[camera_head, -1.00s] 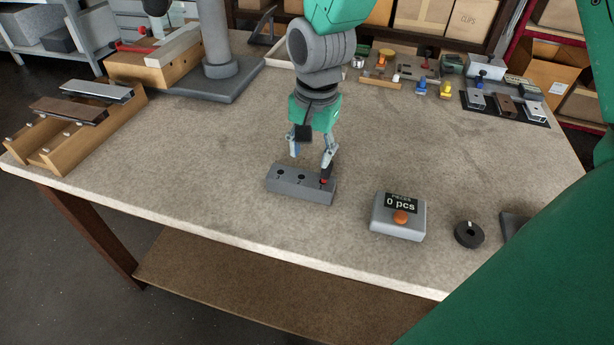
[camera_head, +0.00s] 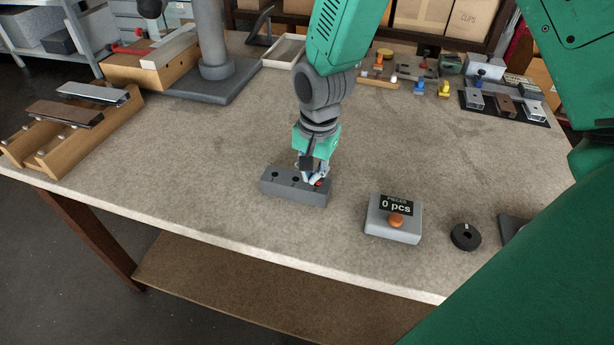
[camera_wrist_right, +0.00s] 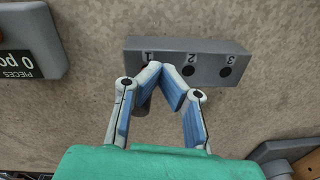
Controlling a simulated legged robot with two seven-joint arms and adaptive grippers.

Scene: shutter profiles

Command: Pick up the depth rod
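The depth rod (camera_head: 318,183) shows as a small red-orange end at hole 1 of a grey block (camera_head: 283,188) with three numbered holes, on the table. My right gripper (camera_head: 314,178) points down over that end of the block. Its fingertips have come together at the rod and appear shut on it. Holes 2 and 3 look empty. My left gripper is out of view.
A grey counter box (camera_head: 392,220) reading "0 pcs" with an orange button stands right of the block, and a black ring (camera_head: 465,237) lies beyond it. A wooden rack (camera_head: 75,130) with profiles is at left. The table's middle is clear.

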